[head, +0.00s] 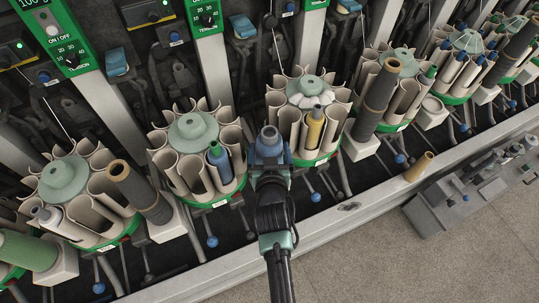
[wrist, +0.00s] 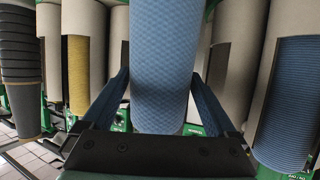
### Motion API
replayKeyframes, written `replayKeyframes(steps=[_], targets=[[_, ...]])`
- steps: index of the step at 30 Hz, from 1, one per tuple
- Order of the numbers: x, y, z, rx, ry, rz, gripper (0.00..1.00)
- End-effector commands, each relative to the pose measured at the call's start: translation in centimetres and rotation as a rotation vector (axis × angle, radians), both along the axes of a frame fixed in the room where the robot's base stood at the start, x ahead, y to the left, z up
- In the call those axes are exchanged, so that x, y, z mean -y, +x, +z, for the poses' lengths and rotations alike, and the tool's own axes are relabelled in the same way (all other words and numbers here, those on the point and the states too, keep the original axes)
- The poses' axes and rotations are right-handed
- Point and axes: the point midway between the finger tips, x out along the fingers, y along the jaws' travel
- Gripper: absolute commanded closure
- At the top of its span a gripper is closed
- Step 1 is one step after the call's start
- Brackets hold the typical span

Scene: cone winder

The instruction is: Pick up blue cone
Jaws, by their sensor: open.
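A blue cone (wrist: 163,65) stands upright in the middle of the wrist view, between the two fingers of my gripper (wrist: 165,105). Its top also shows in the head view (head: 268,134), at the tip of my gripper (head: 270,152). The fingers are open, one on each side of the cone, with narrow gaps showing. Its lower end is partly hidden by my gripper. A second blue cone (head: 218,158) sits in a slot of the left-middle round holder (head: 236,133). A blue cone also shows at the right of the wrist view (wrist: 288,100).
A yellow cone (head: 314,126) sits in the holder right of my gripper. Dark grey cones (head: 376,92) stand on white blocks between the holders. A metal rail (head: 330,220) runs along the machine front, with a tan tube (head: 419,167) on it. The floor (head: 400,265) in front is clear.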

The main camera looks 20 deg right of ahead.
Motion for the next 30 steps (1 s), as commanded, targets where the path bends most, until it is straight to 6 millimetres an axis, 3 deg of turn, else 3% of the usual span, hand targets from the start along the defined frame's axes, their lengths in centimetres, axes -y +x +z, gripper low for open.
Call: replayKeyframes(steps=[9,18,21,30], targets=[[0.12,0.30,-0.12,0.000,0.000,0.000,0.09],[0.12,0.29,-0.12,0.000,0.000,0.000,0.63],[0.13,0.31,-0.04,0.002,-0.001,0.000,0.77],[0.13,0.34,0.36,0.003,0.000,0.000,0.77]])
